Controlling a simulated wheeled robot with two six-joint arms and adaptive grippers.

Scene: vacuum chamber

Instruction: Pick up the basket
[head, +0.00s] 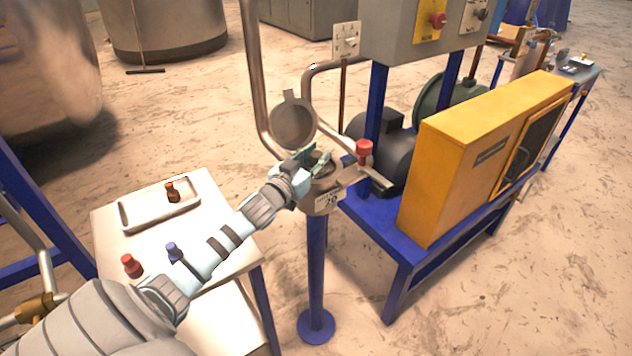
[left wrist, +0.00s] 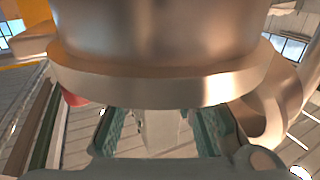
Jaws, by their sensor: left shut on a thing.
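The chamber's round lid (head: 293,123) stands open behind the gripper. In the left wrist view my left gripper (left wrist: 160,133) has its green-padded fingers on either side of a narrow pale piece (left wrist: 163,130), and it is shut on it. This piece appears to be part of the basket; the basket's body is hidden by the gripper and chamber. My right gripper is in neither view.
A white table (head: 221,222) at the left holds a tray (head: 136,219) with a dark bottle (head: 172,192), plus red-capped (head: 131,266) and blue-capped (head: 173,252) bottles. A red-knobbed valve (head: 364,150) and yellow cabinet (head: 440,170) stand right of the chamber. Pipes rise behind it.

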